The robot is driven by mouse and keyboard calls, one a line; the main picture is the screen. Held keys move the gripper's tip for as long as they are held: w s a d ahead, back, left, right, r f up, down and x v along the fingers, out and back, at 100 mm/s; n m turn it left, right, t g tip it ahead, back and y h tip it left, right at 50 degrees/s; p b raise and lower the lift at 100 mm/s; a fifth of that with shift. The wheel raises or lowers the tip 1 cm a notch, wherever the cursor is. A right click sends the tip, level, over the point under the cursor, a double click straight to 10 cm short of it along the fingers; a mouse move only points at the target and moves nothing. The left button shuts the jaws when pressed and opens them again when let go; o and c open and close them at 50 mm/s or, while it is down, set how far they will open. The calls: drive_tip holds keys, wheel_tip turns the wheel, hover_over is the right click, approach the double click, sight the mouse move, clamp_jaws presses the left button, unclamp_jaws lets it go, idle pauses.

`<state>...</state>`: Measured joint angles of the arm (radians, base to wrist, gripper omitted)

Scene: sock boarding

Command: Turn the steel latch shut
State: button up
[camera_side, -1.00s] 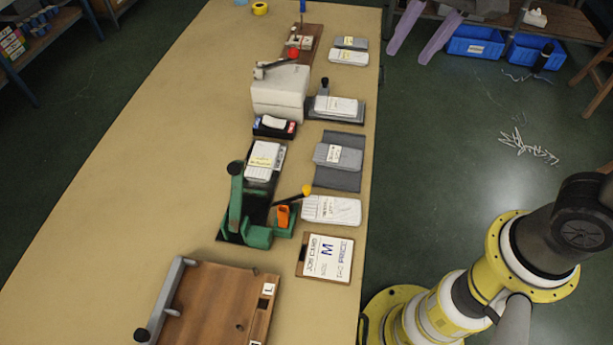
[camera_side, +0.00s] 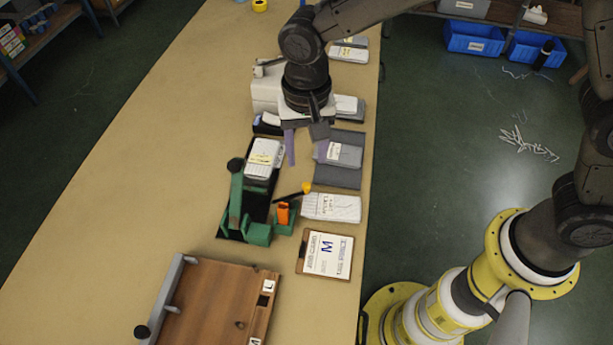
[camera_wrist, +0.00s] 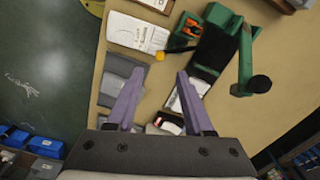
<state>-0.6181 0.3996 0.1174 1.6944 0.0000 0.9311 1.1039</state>
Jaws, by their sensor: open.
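A grey metal bar (camera_side: 160,293) with a black knob lies along the left edge of a wooden board (camera_side: 218,300) at the bottom of the side view. Another grey metal lever (camera_side: 264,67) sits on the white block (camera_side: 262,92) further back, partly behind my arm. I cannot tell for certain which is the steel latch. My gripper (camera_side: 306,143) is above the table beside the white block, well away from the wooden board. In the wrist view my gripper (camera_wrist: 158,80) shows its two purple fingers spread apart with nothing between them.
A green press (camera_side: 240,220) with a black-knobbed handle stands between my gripper and the wooden board. A small orange piece (camera_side: 283,215) and a yellow-tipped lever are beside it. Packed socks (camera_side: 331,208) and a clipboard (camera_side: 327,255) line the right edge. The table's left side is clear.

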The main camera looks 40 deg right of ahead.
sight(307, 185)
wheel_tip(307, 185, down, 8)
drive_tip(key=shift+f, duration=0.1)
idle(0.4)
clamp_jaws()
